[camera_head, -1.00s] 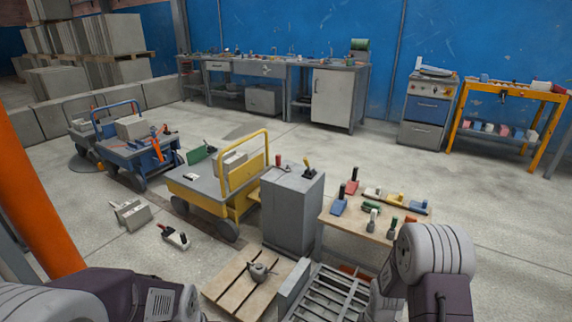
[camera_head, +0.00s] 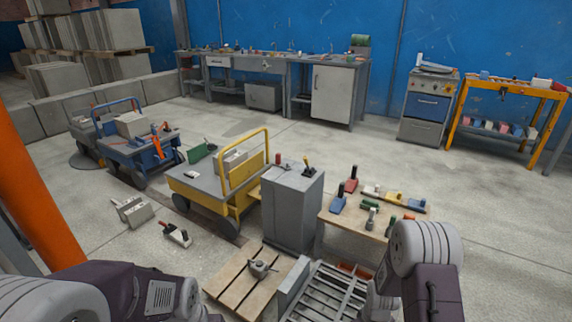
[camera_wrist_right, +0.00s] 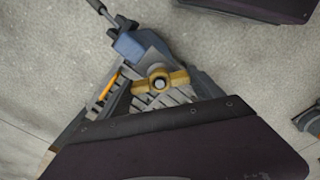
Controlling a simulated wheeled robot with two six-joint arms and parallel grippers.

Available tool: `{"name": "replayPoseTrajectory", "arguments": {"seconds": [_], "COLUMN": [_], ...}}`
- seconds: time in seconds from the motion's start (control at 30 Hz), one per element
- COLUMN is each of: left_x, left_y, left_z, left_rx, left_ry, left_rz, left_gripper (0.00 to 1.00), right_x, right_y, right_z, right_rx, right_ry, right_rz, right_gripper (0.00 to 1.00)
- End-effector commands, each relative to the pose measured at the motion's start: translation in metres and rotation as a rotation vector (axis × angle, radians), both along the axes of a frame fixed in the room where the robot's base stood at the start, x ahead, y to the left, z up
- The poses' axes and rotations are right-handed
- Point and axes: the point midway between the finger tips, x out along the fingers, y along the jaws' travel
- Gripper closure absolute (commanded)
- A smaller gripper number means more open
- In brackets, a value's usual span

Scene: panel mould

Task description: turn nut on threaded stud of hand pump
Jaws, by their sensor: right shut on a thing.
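In the right wrist view a yellow nut (camera_wrist_right: 162,80) with two lobes sits around the round grey end of a threaded stud (camera_wrist_right: 159,84). A blue-grey body with a dark lever, which looks like the hand pump (camera_wrist_right: 135,47), lies just beyond it. My right gripper (camera_wrist_right: 164,88) is at the nut, shut on it. Its dark housing fills the bottom of that view and hides part of what lies below. In the head view my right arm hides the nut and pump. My left arm enters at the lower left, with its gripper out of frame.
A slatted grey rack (camera_head: 325,293) and a wooden pallet (camera_head: 235,284) with a small grey fitting (camera_head: 262,269) lie near my arms. A grey cabinet (camera_head: 292,210) and a low table (camera_head: 345,224) with several tools stand beyond. A yellow cart (camera_head: 222,192) is farther left; open floor lies behind.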

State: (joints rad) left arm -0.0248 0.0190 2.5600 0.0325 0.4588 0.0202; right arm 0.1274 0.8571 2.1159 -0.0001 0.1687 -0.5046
Motion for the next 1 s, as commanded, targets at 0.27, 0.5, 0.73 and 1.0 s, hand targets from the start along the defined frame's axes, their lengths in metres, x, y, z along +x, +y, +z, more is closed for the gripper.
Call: {"name": "replayPoseTrajectory", "arguments": {"seconds": [0.27, 0.5, 0.73, 1.0], "left_x": [0.000, 0.000, 0.000, 0.000], "left_y": [0.000, 0.000, 0.000, 0.000], "left_z": [0.002, 0.015, 0.014, 0.014], "left_rx": [0.000, 0.000, 0.000, 0.000], "left_ry": [0.000, 0.000, 0.000, 0.000], "left_rz": [0.000, 0.000, 0.000, 0.000], "left_gripper": [0.03, 0.03, 0.03, 0.03], "right_x": [0.000, -0.001, 0.000, 0.000], "right_y": [0.000, 0.000, 0.000, 0.000], "right_z": [0.000, 0.002, 0.000, 0.000], "right_rx": [0.000, 0.000, -0.001, 0.000], "right_ry": [0.000, 0.001, 0.001, 0.000], "right_rz": [-0.046, -0.327, -0.343, -0.341], "right_gripper": [0.71, 0.71, 0.19, 0.00]}}
